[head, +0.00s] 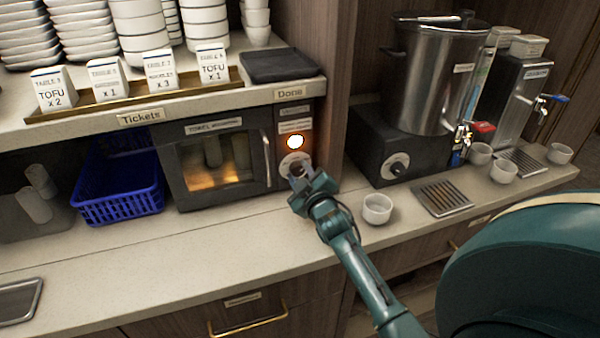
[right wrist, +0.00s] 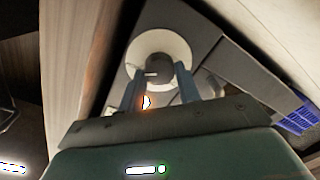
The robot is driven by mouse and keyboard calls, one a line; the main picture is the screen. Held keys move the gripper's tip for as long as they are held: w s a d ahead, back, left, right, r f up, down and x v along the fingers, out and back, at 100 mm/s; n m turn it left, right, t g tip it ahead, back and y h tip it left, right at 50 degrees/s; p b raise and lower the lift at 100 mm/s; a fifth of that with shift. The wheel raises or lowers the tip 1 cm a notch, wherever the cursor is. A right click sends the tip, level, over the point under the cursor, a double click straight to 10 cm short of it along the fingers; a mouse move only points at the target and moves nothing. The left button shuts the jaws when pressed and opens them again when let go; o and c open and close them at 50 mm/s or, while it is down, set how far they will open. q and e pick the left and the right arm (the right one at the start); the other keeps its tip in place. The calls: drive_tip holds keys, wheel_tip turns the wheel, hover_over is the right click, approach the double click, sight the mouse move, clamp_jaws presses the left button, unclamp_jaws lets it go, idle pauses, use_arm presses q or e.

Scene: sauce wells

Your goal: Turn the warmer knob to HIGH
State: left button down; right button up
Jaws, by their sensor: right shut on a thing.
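The towel warmer (head: 200,130) is a dark box with a glowing window, under the ticket shelf. Its knob (right wrist: 158,66) is dark on a round pale dial plate, low on the control panel at the warmer's right side. A lit lamp (head: 295,142) glows just above the knob. My right gripper (head: 302,176) reaches up to the panel and is shut on the knob, with one finger on each side in the right wrist view (right wrist: 157,78). A small white mark shows on the knob face, but the dial lettering is too small to read. My left gripper is not in view.
A blue basket (head: 120,195) stands left of the warmer. A white cup (head: 377,208) stands on the counter right of my gripper. A steel urn (head: 432,85) on a black base with its own knob (head: 397,169) stands farther right.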

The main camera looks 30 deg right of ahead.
idle(0.3)
drive_tip(key=o, duration=0.8)
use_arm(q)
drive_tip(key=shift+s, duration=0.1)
use_arm(e)
drive_tip(key=shift+o, duration=0.9)
drive_tip(key=b+v, duration=0.1)
drive_tip(key=v, duration=1.1)
drive_tip(key=shift+s+f, duration=0.15)
drive_tip(key=shift+s, duration=0.1)
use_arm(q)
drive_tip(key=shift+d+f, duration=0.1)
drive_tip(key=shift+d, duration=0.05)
use_arm(e)
drive_tip(key=shift+s+a, duration=0.1)
drive_tip(key=shift+s, duration=0.3)
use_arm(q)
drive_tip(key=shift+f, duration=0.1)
